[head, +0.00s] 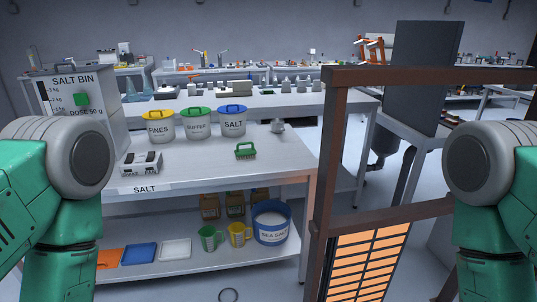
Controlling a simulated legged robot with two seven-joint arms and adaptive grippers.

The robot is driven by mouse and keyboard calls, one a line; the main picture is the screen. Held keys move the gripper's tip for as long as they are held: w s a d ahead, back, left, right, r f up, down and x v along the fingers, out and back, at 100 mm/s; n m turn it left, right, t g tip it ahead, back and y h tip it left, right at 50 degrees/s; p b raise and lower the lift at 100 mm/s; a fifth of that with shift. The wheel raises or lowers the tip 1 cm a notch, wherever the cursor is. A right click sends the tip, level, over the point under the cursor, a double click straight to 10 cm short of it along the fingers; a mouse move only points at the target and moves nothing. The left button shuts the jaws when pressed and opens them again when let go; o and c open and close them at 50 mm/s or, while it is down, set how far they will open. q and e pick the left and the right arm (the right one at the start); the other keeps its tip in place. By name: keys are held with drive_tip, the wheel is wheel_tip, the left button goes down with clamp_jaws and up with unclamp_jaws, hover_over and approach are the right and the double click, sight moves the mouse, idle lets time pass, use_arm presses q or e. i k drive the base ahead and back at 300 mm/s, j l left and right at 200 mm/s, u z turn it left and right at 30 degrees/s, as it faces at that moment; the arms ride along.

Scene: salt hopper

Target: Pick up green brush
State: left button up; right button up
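The green brush (246,151) lies on the upper white table top (210,165), toward its right part. It has a green handle on top and brownish bristles below. Nothing touches it. My two green arms show at the left and right edges of the head view, but neither gripper is in view. Both arms are well apart from the brush.
Lidded buckets (197,124) stand behind the brush, and a small grey device (141,163) lies to the left. The salt bin (82,100) stands at far left. A brown frame (328,150) rises right of the table. A blue sea salt tub (272,224) sits below.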

sight(244, 153)
drive_tip(key=i+j+z, duration=0.15)
drive_tip(key=z, duration=0.25)
drive_tip(key=i+j+z, duration=0.1)
drive_tip(key=j+z, duration=0.5)
drive_tip(key=z, duration=0.15)
drive_tip(key=i+j+z, duration=0.1)
drive_tip(key=j+z, duration=0.3)
drive_tip(key=l, duration=0.1)
